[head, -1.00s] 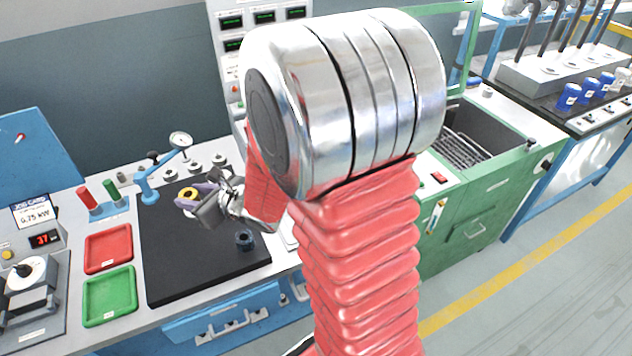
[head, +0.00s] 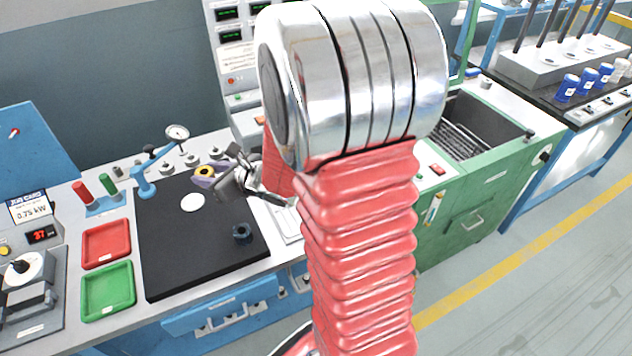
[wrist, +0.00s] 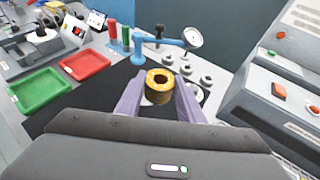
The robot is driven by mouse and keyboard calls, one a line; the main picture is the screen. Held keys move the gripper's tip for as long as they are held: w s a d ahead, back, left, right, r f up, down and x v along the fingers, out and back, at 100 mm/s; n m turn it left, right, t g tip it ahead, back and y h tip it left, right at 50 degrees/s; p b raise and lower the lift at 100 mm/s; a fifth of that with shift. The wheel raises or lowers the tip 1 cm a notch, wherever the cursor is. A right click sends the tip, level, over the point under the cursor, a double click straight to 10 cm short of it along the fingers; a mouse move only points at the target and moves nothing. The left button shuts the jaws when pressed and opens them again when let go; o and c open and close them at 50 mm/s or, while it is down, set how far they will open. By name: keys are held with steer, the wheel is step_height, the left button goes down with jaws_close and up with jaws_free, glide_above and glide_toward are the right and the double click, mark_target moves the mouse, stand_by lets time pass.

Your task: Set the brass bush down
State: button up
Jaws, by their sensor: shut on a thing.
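The brass bush (wrist: 159,84) is a short yellow ring with a dark bore. It shows between the two purple fingers of my gripper (wrist: 158,100) in the wrist view, and the gripper is shut on it. In the head view the bush (head: 205,171) and my gripper (head: 210,179) are over the back right part of the black mat (head: 170,265). The fingers partly cover the bush, and I cannot tell whether it touches the mat.
A white disc (head: 193,203) and a dark nut-like part (head: 242,233) lie on the mat. A red tray (head: 106,243) and a green tray (head: 108,290) are left of it. A blue dial-gauge stand (head: 147,185) and a grey cabinet (wrist: 285,95) stand close by.

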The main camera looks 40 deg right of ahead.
steer(key=s+d+m+h, duration=0.1)
steer(key=s+d, duration=0.6)
steer(key=d, duration=0.6)
steer(key=s+d+h, duration=0.1)
steer(key=s+d, duration=0.6)
steer(key=d, duration=0.7)
steer(key=shift+s+f+m, duration=0.15)
steer(key=shift+m, duration=0.25)
steer(key=shift+f, duration=0.1)
steer(key=shift+f, duration=2.8)
steer(key=shift+f, duration=2.1)
